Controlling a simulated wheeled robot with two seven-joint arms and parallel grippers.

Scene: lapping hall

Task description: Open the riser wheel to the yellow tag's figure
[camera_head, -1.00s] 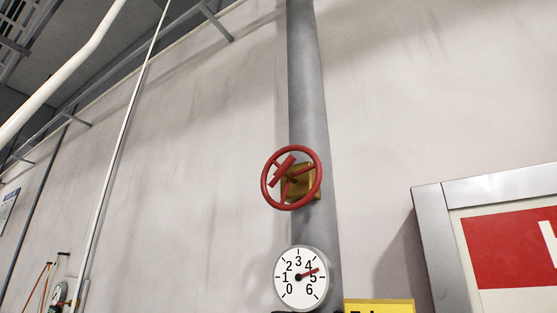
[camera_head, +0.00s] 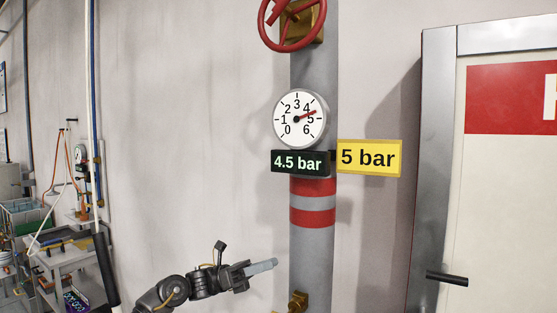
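The red riser wheel (camera_head: 293,42) is at the top of the head view on a brass valve, cut off by the upper edge. Below it on the grey pipe (camera_head: 313,265) is a round white gauge (camera_head: 299,125), its red needle between 4 and 5. A dark display (camera_head: 299,162) under it reads 4.5 bar. The yellow tag (camera_head: 369,157) beside it reads 5 bar. My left gripper (camera_head: 262,267) is low, left of the pipe and well below the wheel, apart from it. Its fingers show edge-on, so their opening is unclear. My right gripper is out of view.
A grey-framed cabinet with a red panel (camera_head: 510,98) and a dark handle (camera_head: 447,278) stands at the right. A second brass fitting (camera_head: 298,301) is low on the pipe. A cart (camera_head: 70,262) stands at the far left. The wall between is bare.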

